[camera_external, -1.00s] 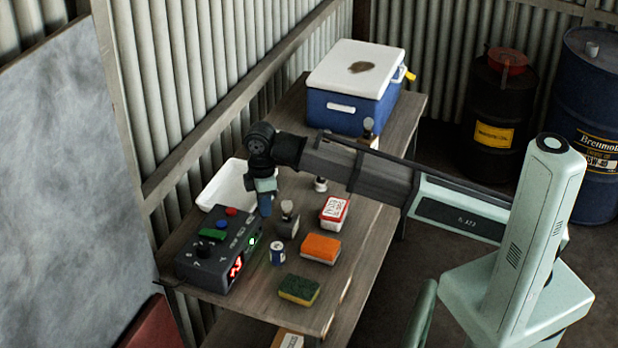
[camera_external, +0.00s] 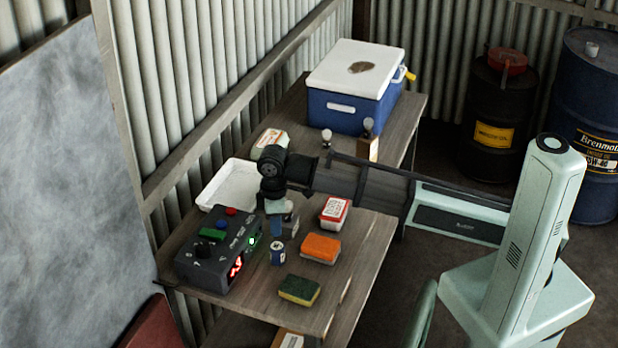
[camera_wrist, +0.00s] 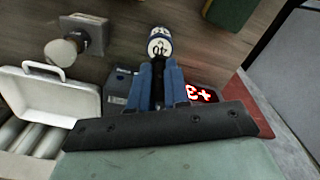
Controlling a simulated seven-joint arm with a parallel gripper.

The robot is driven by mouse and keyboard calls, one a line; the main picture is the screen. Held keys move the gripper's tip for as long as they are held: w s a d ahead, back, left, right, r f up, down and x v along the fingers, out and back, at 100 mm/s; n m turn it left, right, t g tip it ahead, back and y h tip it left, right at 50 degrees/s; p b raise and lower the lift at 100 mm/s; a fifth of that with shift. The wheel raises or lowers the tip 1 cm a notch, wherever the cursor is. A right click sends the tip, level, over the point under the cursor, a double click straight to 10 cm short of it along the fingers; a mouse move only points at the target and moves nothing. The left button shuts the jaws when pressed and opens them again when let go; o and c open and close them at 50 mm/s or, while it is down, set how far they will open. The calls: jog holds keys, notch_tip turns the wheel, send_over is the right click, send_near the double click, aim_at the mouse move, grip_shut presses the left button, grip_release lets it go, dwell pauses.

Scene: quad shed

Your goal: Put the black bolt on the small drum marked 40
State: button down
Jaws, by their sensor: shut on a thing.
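The small drum (camera_external: 277,252) is a little blue and white can standing upright on the bench. In the wrist view the small drum (camera_wrist: 159,44) shows a white top reading 40, just beyond my fingertips. My gripper (camera_external: 277,227) points down above and slightly behind the drum in the external view. In the wrist view its blue fingers (camera_wrist: 158,82) are shut on a thin dark thing, apparently the black bolt (camera_wrist: 158,88), mostly hidden between them. I cannot tell whether it touches the drum.
A control box (camera_external: 215,255) with red digits stands left of the drum. A grey block with a bulb (camera_external: 291,226) is close behind it. A white tray (camera_external: 225,190) is behind.

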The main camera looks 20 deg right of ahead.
jog(key=shift+f, duration=1.9)
jog(key=c, duration=1.1)
grip_release()
jog(key=shift+f, duration=0.1)
notch_tip(320, 180, up, 12)
jog(key=shift+r, duration=0.15)
jog(key=shift+w, duration=0.1)
